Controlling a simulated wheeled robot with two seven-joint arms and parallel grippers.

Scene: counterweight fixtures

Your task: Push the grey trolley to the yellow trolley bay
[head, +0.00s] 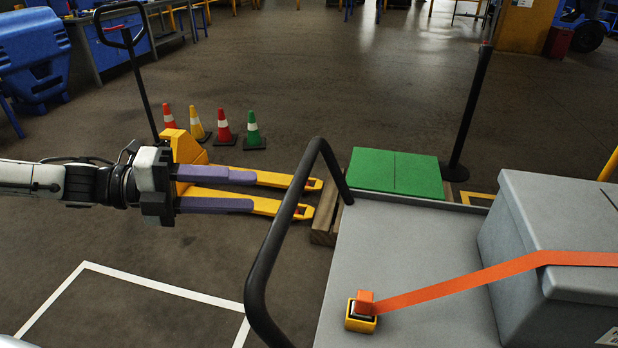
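The grey trolley (405,250) fills the lower right, with its black push handle (268,255) along its left side. A grey lidded box (560,235) stands on its deck under an orange strap (470,283), which runs to an orange and yellow buckle (361,312). A yellow floor outline (480,195) shows just beyond the trolley; most of it is hidden, so I cannot tell its full shape. My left gripper (250,190) reaches in from the left with its two purple fingers apart and empty, short of the handle and not touching it. My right gripper is out of view.
A yellow pallet truck (186,147) stands beyond my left gripper. Several small cones (225,128) stand behind it. A green mat-like slab (397,172) and a black post (470,120) are beyond the trolley. A white floor outline (165,288) lies lower left. The floor further back is open.

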